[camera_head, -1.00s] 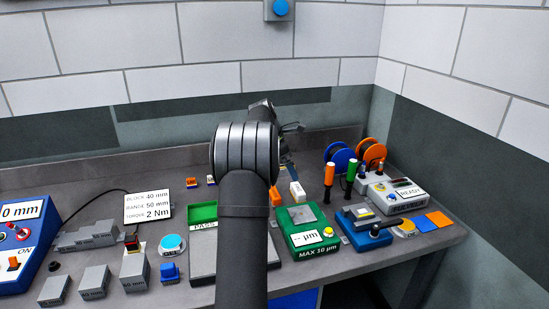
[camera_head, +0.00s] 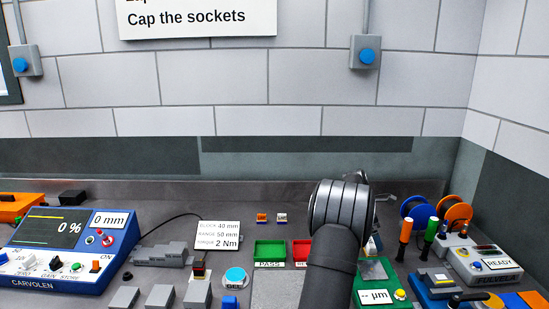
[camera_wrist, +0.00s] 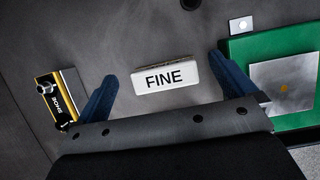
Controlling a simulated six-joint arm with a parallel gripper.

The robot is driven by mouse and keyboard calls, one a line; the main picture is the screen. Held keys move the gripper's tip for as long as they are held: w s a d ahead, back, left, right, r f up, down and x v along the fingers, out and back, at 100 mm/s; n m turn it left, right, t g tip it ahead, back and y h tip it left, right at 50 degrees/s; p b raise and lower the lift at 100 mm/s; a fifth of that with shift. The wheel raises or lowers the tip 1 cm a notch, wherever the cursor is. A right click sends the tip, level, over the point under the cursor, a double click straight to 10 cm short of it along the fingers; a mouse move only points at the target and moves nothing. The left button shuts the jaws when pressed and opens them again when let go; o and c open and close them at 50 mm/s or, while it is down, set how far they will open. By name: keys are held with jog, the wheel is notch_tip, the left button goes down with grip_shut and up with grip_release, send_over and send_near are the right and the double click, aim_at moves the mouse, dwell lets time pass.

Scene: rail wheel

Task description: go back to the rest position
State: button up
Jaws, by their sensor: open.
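My gripper (camera_wrist: 163,72) is open in the wrist view, with its two dark blue fingers spread apart. A white block labelled FINE (camera_wrist: 166,76) shows between the fingers, not touching either; how far below them it lies I cannot tell. In the head view my arm rises from the bottom right of centre and hides most of the gripper, so only a small part shows beside it. No rest position is marked in view.
The wrist view shows a green device (camera_wrist: 243,54) at right and a yellow-black item (camera_wrist: 59,98) at left. In the head view, a green PASS tray (camera_head: 270,251), a red tray (camera_head: 301,250), a blue console (camera_head: 75,240) and spools (camera_head: 456,212) crowd the grey bench.

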jog(key=shift+r, duration=0.45)
